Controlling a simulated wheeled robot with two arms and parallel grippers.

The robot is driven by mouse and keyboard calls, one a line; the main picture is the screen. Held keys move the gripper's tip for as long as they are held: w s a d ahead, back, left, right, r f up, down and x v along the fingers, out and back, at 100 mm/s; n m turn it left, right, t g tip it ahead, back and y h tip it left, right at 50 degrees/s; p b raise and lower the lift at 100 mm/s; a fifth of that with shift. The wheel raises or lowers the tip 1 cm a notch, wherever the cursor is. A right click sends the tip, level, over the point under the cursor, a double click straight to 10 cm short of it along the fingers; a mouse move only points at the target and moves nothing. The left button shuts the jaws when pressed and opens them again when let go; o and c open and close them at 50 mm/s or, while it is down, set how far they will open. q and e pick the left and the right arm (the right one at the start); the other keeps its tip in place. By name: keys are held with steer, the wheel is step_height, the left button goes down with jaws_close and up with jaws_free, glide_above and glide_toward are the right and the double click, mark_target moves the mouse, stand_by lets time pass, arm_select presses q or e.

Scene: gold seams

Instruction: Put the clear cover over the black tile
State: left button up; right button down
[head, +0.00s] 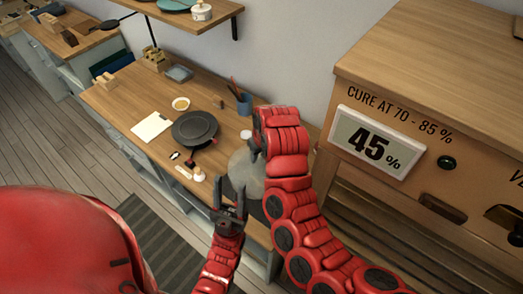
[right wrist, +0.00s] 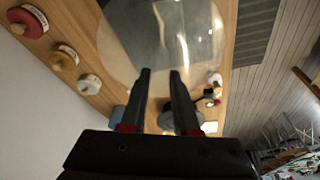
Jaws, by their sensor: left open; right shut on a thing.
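The clear cover (head: 247,172) is a see-through, pale round shape at the right end of the workbench, below my right gripper (head: 262,150). In the right wrist view the cover (right wrist: 160,35) fills the space beyond the fingertips, and my right gripper (right wrist: 160,75) is shut on it, though the contact is hard to see. My left gripper (head: 230,192) is open and empty, low in front of the bench and just left of the cover. A dark round plate (head: 194,127) lies mid-bench. I cannot pick out the black tile with certainty.
On the workbench are a white sheet (head: 151,127), a yellow bowl (head: 181,104), a blue cup (head: 244,104) with sticks and small items near the front edge. A wooden cabinet (head: 430,75) with a 45 % display (head: 374,145) stands right. A shelf (head: 190,22) hangs above.

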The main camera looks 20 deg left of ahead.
mark_target(261, 162)
steer(key=f, duration=0.4)
steer(key=shift+w+d+b, duration=0.1)
steer(key=shift+w+b, duration=0.1)
steer(key=shift+b, duration=0.15)
steer(key=shift+s+f+b, duration=0.1)
steer(key=shift+f+b, duration=0.25)
steer(key=shift+f, duration=0.65)
steer(key=shift+r, duration=0.1)
steer(key=shift+s+d, duration=0.1)
steer(key=shift+d, duration=0.15)
steer(key=shift+f+b, duration=0.3)
steer(key=shift+f, duration=0.7)
steer(key=c, duration=0.6)
jaws_free()
steer(key=shift+o, duration=0.4)
